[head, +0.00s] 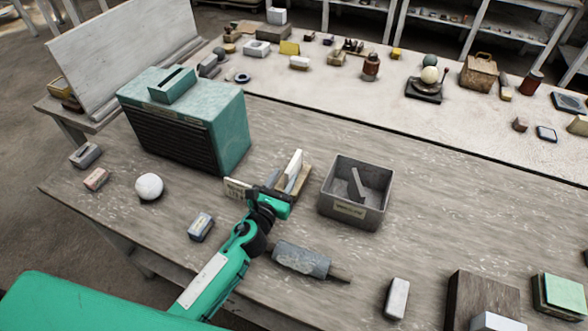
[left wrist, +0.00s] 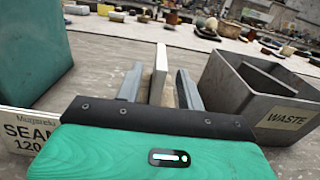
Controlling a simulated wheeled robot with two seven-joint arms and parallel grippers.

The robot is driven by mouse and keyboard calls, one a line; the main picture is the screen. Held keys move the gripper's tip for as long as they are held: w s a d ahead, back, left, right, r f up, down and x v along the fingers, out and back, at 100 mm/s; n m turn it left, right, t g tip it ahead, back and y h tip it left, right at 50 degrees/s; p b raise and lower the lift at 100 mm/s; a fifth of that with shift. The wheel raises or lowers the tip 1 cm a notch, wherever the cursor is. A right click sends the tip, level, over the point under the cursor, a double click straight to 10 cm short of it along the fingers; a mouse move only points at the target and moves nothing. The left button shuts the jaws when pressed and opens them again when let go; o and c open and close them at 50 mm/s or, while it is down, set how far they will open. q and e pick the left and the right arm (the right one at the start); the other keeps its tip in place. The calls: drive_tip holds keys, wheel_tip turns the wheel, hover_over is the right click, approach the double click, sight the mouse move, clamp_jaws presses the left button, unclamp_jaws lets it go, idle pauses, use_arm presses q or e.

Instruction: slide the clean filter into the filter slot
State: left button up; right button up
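The clean filter, a thin white panel (head: 294,165), stands upright in a small wooden holder (head: 303,182); the panel (left wrist: 161,68) also shows in the left wrist view. My left gripper (head: 288,181) is at the panel. Its fingers (left wrist: 158,88) are open, one on each side, with gaps to the panel. The filter slot (head: 172,78) is a dark slit in the raised collar on top of the teal box (head: 230,130), up and left of my gripper. That box also shows at the left of the left wrist view (left wrist: 32,55). My right gripper is not in view.
A grey waste bin (head: 340,211) with a grey panel (head: 357,184) inside stands just right of the holder. A label card (head: 236,188) stands left of the gripper. A white sphere (head: 149,187), small blocks and a grey roller (head: 300,260) lie nearby.

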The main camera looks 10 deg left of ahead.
sight(294, 163)
use_arm(q)
drive_tip(key=shift+w+d, duration=0.1)
drive_tip(key=shift+w, duration=0.95)
drive_tip(key=shift+w+d, duration=0.1)
drive_tip(key=shift+w, duration=0.15)
drive_tip(key=w, duration=0.3)
drive_tip(key=w+d, duration=0.1)
drive_tip(key=shift+w+d+f+p, duration=0.1)
drive_tip(key=shift+w+f+p, duration=0.1)
drive_tip(key=shift+f+p, duration=0.15)
clamp_jaws()
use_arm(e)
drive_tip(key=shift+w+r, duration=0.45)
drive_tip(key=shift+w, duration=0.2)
